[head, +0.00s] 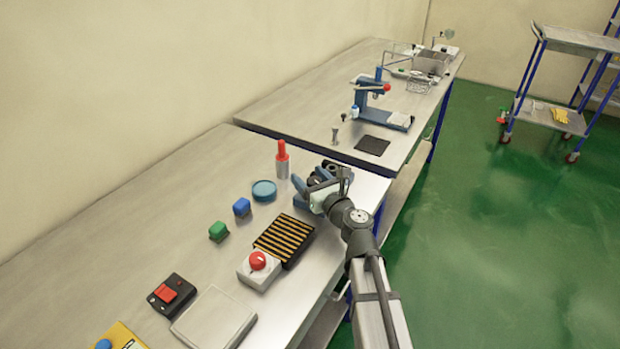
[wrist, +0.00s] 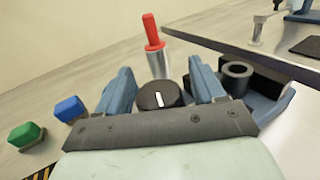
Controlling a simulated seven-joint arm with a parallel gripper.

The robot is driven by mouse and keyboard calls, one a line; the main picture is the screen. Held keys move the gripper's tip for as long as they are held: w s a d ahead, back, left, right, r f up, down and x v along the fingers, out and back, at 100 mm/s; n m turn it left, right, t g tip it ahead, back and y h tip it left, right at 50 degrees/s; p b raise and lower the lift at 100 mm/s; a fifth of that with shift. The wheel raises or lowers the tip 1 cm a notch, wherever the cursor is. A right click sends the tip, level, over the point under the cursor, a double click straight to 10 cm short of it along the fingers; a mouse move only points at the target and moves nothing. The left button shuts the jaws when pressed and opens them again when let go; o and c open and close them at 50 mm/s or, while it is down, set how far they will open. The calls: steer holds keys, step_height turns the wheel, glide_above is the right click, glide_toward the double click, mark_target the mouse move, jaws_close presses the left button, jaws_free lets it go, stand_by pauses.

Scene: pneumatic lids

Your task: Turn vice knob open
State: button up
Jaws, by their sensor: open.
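A round black knob (wrist: 158,98) with a white line on its top shows in the wrist view. The line runs nearly up and down in the picture. My gripper (wrist: 161,76) is open, with one blue finger on each side of the knob. I cannot tell whether either finger touches it. The blue vice body (wrist: 268,98), with a hollow dark cylinder (wrist: 236,74), is right of the fingers. In the head view my gripper (head: 318,183) is over the vice at the near bench's far end and hides much of it.
A red-topped metal cylinder (wrist: 153,40) stands just beyond the knob. A blue round container (head: 264,191), blue block (head: 242,207), green block (head: 218,231), striped black block (head: 284,240) and red button box (head: 259,270) are nearby. A second bench (head: 300,105) adjoins.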

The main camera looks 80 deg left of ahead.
steer(key=c, duration=1)
steer(key=shift+o, duration=0.2)
steer(key=shift+n+g, duration=0.3)
steer(key=shift+g, duration=0.2)
steer(key=shift+a+n+g+h, duration=0.1)
steer(key=shift+n+g+h, duration=0.45)
steer(key=shift+g, duration=0.25)
steer(key=shift+s+n+g+h, duration=0.25)
steer(key=shift+n+g+h, duration=0.3)
steer(key=shift+n+g, duration=0.35)
steer(key=shift+d, duration=0.2)
